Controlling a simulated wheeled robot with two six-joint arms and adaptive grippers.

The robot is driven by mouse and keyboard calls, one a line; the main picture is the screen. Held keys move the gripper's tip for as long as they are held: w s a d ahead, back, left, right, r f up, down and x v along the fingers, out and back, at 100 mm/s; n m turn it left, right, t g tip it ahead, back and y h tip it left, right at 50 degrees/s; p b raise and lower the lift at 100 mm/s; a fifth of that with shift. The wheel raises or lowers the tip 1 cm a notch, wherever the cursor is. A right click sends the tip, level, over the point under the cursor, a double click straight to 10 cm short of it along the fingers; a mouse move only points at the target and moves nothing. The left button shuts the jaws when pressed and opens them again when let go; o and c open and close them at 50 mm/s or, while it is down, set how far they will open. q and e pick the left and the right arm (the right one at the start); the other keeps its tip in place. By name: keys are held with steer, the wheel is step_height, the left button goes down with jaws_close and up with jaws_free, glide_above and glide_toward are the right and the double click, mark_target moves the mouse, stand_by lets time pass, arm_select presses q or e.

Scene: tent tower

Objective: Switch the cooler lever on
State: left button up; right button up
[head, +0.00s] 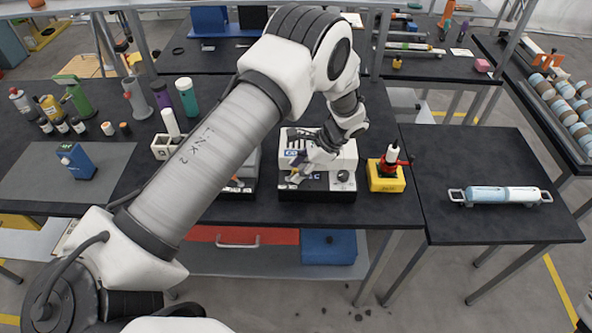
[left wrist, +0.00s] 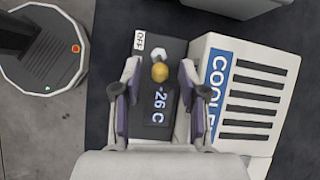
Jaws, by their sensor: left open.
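The cooler is a white box with a black front panel (head: 317,191) on the dark table in the head view. In the left wrist view its vented top (left wrist: 250,95) carries a blue COOLER label, partly hidden, and the panel (left wrist: 172,48) shows "-26 C" and an "OFF" tag. The lever (left wrist: 160,73) has a yellow knob by a pale hexagonal nut, near the OFF tag. My left gripper (left wrist: 160,88) is open above the panel, one finger on each side of the lever's knob; contact cannot be told. It also shows in the head view (head: 298,169), over the cooler's front.
A yellow box with a red-and-black device (head: 387,178) stands just right of the cooler. Another white machine (head: 243,170) stands left of it, partly behind my arm. Bottles (head: 187,97) stand farther left. A rack with a pale blue cylinder (head: 502,195) lies on the right table.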

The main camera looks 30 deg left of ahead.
mark_target(320, 181)
arm_select(q)
steer(key=v, duration=1)
steer(key=shift+d+r, duration=0.25)
